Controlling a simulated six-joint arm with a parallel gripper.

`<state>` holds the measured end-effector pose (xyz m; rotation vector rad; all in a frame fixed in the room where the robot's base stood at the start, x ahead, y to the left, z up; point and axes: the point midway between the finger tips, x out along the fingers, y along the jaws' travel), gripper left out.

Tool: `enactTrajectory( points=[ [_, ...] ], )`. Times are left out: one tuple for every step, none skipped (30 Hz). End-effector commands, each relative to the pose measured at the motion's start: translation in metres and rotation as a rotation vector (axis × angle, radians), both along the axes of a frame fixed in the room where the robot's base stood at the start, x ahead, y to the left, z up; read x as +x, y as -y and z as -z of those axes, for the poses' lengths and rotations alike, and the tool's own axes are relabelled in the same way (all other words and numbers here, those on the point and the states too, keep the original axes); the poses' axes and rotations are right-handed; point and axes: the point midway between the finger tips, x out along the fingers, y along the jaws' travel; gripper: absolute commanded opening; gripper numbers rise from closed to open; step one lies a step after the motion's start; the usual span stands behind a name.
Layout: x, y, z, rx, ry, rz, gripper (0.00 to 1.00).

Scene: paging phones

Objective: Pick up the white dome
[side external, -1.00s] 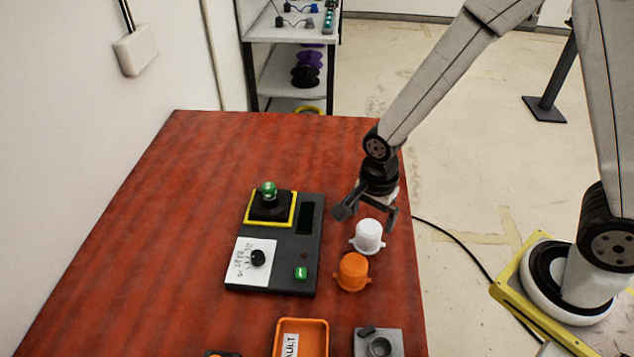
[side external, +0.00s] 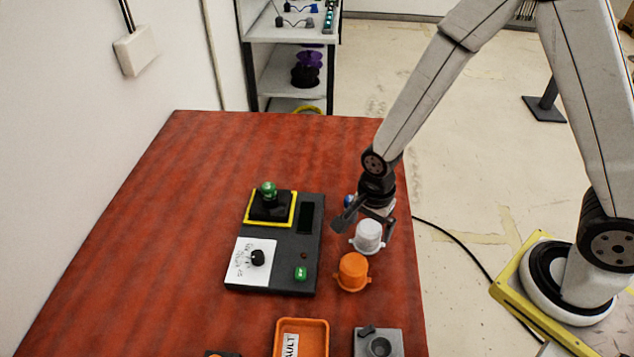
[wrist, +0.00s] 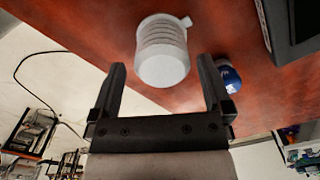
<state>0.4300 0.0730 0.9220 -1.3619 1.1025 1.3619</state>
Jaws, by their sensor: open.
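The white dome (side external: 368,237) stands on the red table, just behind an orange dome (side external: 353,272) of similar shape. It has small side tabs and also shows in the wrist view (wrist: 162,50), just beyond my fingertips and roughly between them. My gripper (side external: 362,224) is open and empty, close above and behind the white dome. In the wrist view my gripper (wrist: 160,75) has its two fingers spread on either side of the dome's near end. I cannot tell whether a finger touches it.
A dark control panel (side external: 312,255) with a green knob (side external: 268,190) stands left of the domes. A blue object (wrist: 230,77) is beside one finger. An orange tray (side external: 322,330) and a grey block (side external: 390,343) are at the front. The table's left side is clear.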

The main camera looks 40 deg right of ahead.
Motion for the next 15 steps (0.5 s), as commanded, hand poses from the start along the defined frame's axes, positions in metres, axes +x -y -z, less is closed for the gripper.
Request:
enactTrajectory(
  points=[
    [0.0, 0.001, 0.005, -0.001, -0.003, 0.001, 1.0],
    [0.0, 0.001, 0.007, -0.001, -0.003, 0.001, 1.0],
    [0.0, 0.002, 0.011, 0.0, -0.002, 0.001, 1.0],
    [0.001, 0.002, 0.014, -0.001, -0.004, 0.001, 1.0],
    [0.001, 0.003, 0.017, -0.001, -0.004, 0.001, 1.0],
    [0.002, 0.003, 0.021, -0.001, -0.003, 0.001, 1.0],
    [0.002, 0.004, 0.024, -0.001, -0.003, 0.001, 1.0],
    [0.002, 0.003, 0.026, -0.001, -0.003, 0.001, 1.0],
    [0.002, 0.003, 0.03, -0.001, -0.003, 0.0, 1.0],
    [0.002, 0.003, 0.032, -0.001, -0.003, 0.0, 1.0],
    [0.002, 0.003, 0.035, 0.0, -0.002, 0.0, 1.0],
    [0.002, 0.003, 0.037, 0.0, -0.002, 0.0, 1.0],
    [0.002, 0.003, 0.039, 0.0, -0.002, 0.0, 1.0],
    [0.002, 0.003, 0.04, 0.0, -0.002, 0.0, 1.0],
    [0.002, 0.003, 0.042, 0.0, -0.002, 0.0, 1.0]
  ],
)
